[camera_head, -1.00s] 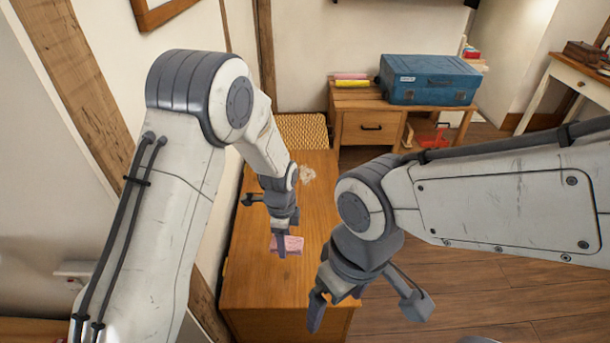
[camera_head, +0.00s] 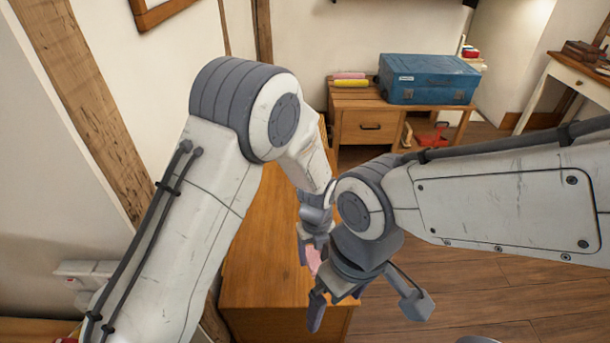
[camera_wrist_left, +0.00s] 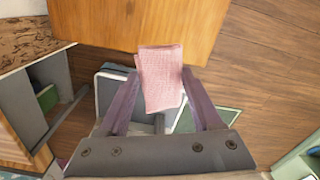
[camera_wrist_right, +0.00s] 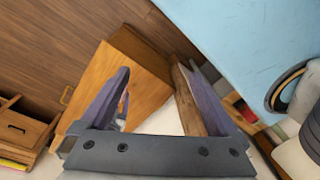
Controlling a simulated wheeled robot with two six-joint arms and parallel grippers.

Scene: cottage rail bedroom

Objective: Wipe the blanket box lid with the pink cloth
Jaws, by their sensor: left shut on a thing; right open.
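The blanket box is a long wooden chest, and its flat orange-brown lid (camera_head: 262,255) lies below my arms in the head view. My left gripper (camera_head: 309,258) is shut on the pink cloth (camera_head: 314,260) by the lid's right edge. In the left wrist view the folded, textured cloth (camera_wrist_left: 160,78) sits between the fingers and overlaps the edge of the lid (camera_wrist_left: 140,22). I cannot tell whether it touches the lid. My right gripper (camera_head: 336,302) is open and empty near the box's front right corner. My left arm hides the lid's far part.
A wooden desk (camera_head: 352,128) stands beyond the box, with a blue case (camera_head: 430,80) and pink and yellow rolls (camera_head: 350,79) on top. A red thing (camera_head: 430,135) is under it. The wall is close on the left. Open plank floor (camera_head: 480,210) lies to the right.

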